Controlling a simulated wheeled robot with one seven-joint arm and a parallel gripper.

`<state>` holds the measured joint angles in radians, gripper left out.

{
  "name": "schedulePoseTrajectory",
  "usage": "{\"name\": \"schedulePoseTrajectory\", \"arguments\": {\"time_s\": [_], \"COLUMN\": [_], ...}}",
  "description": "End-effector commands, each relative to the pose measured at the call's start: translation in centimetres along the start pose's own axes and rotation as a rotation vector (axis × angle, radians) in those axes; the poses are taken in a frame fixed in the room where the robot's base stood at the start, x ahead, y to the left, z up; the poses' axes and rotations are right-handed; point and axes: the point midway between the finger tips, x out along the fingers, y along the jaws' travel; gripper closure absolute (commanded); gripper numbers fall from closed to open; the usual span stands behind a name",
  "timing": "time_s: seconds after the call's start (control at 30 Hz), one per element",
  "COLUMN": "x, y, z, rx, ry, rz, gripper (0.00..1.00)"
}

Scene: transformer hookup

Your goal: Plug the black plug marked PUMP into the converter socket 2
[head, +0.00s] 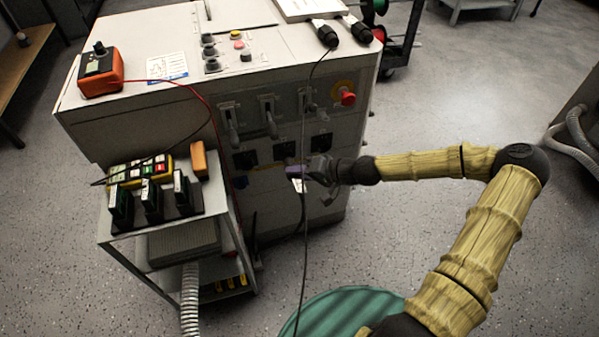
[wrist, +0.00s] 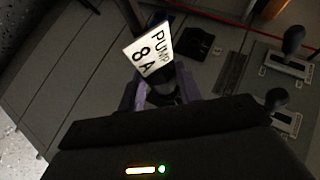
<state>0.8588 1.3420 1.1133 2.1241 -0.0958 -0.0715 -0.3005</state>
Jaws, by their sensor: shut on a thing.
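The black plug (wrist: 162,92) shows in the wrist view between my gripper's purple fingers, with a white tag (wrist: 148,52) reading PUMP 8 A. My gripper (head: 298,172) is shut on it in front of the grey cabinet's lower front. In the head view the tag (head: 299,186) shows small and the plug is mostly hidden. Three dark sockets sit in a row: left (head: 245,160), middle (head: 284,150) and right (head: 321,141). Their numbers are not readable. My gripper is just below the middle and right ones. One dark socket (wrist: 197,42) shows beyond the plug in the wrist view. I see no contact with a socket.
Lever switches (head: 268,116) and a red knob (head: 348,98) stick out above the sockets. A dark cable (head: 303,240) hangs down past my gripper. A small cart (head: 150,232) with several black blocks stands at left. Two black connectors (head: 327,35) lie on the cabinet top.

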Motion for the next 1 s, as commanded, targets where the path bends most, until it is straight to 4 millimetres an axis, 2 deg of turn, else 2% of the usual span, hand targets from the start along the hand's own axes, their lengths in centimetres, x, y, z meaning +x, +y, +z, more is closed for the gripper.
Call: {"name": "schedulePoseTrajectory", "arguments": {"time_s": [1.0], "x": [1.0], "y": [0.0], "z": [-1.4], "rx": [0.0], "ry": [0.0], "rz": [-0.001], "gripper": [1.0]}}
